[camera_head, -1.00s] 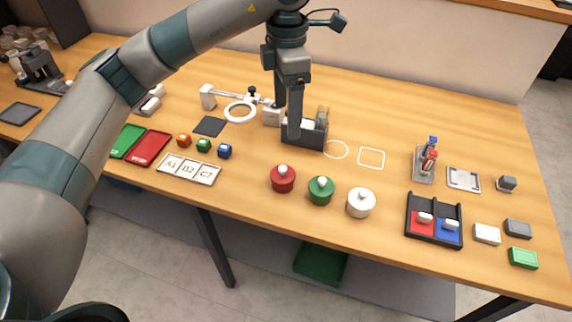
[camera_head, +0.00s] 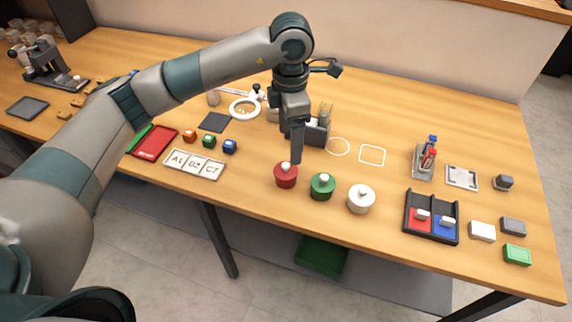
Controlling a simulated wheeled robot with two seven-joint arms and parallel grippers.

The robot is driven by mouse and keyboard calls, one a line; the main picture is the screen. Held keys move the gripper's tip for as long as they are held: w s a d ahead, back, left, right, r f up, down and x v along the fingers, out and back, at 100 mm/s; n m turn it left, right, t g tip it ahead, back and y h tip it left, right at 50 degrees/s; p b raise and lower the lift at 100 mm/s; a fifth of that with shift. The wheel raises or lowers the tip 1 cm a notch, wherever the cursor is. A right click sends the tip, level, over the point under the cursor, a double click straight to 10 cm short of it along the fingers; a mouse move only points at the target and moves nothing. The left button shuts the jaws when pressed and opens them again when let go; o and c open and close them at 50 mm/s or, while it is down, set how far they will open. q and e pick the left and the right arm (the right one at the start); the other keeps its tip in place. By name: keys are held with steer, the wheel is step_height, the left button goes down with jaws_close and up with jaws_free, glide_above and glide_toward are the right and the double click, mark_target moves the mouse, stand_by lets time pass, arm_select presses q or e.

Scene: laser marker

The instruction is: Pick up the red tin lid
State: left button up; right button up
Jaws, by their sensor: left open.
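The red tin (camera_head: 286,180) stands upright near the table's front edge, left of the green tin (camera_head: 322,189) and the white tin (camera_head: 361,202). Its red lid (camera_head: 287,170) with a pale round knob sits on top. My left gripper (camera_head: 297,160) points down just above and slightly behind the lid's knob, apart from it as far as I can tell. It is open and holds nothing visible. My right gripper is not in view.
A dark holder (camera_head: 317,133) stands right behind my left gripper. A ring magnifier (camera_head: 244,107) is behind left. Small cubes (camera_head: 209,141) and a label card (camera_head: 194,164) lie left. A divided black tray (camera_head: 408,227) lies right. The table between white outlines and tins is clear.

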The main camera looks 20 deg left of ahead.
mark_target(288, 164)
arm_select(q)
step_height(288, 164, down, 4)
steer(key=shift+r+p, duration=0.25)
steer(key=shift+p, duration=0.3)
steer(key=shift+f, duration=0.3)
steer(key=shift+f+p, duration=0.55)
steer(key=shift+p, duration=0.1)
step_height(288, 164, down, 3)
steer(key=shift+s+a+r+p, duration=0.1)
steer(key=shift+p, duration=0.75)
steer(key=shift+f, duration=0.65)
steer(key=c, duration=1.1)
